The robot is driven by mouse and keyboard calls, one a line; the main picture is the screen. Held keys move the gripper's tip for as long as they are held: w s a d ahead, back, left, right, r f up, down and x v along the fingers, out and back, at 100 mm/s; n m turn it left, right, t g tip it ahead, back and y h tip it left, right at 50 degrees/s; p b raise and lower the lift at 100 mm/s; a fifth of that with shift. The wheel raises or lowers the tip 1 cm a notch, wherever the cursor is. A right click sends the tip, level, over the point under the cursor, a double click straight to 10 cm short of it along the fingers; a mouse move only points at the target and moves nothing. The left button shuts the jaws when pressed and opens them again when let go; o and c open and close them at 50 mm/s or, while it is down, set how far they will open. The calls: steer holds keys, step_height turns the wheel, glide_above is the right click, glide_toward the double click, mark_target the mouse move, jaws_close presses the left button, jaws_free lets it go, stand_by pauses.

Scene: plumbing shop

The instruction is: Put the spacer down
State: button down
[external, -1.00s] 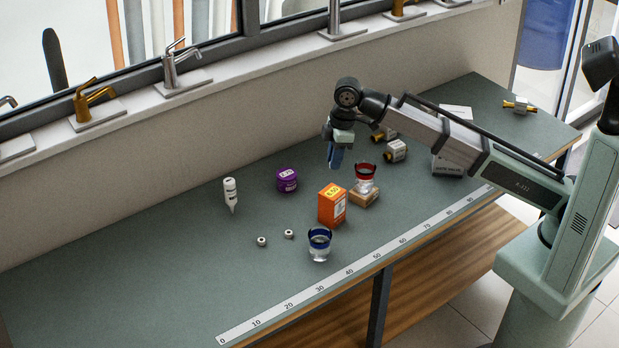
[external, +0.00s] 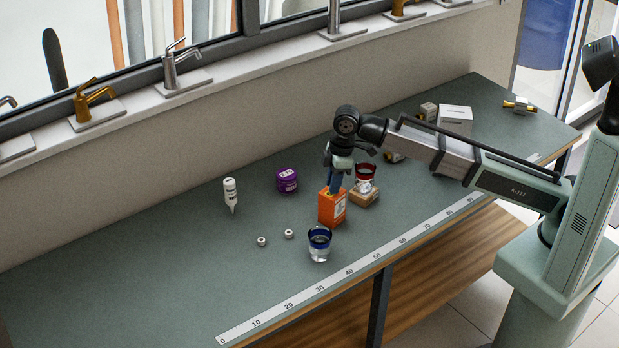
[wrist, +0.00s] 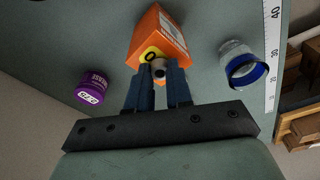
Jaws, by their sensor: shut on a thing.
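My gripper (external: 335,190) points down at the top of the orange box (external: 332,208). In the wrist view my gripper (wrist: 158,78) is shut on the spacer (wrist: 159,69), a small pale, round piece with a dark centre. The spacer appears over the yellow-labelled end of the orange box (wrist: 160,35). I cannot tell whether it touches the box. In the external view the fingers hide the spacer. Two similar small white rings lie on the bench, one on the left (external: 262,241) and one on the right (external: 289,234).
A blue-rimmed glass (external: 319,245) stands in front. A purple jar (external: 287,180) and white bottle (external: 230,194) are left. A ruler strip (external: 320,287) runs along the front edge.

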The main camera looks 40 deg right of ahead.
steer(key=shift+f, duration=0.1)
steer(key=c, duration=1)
jaws_free()
steer(key=shift+c, duration=0.2)
step_height(320, 180, up, 12)
steer(key=d, duration=0.1)
steer(key=shift+s+d, duration=0.3)
steer(key=shift+s, duration=0.05)
steer(key=shift+a, duration=0.1)
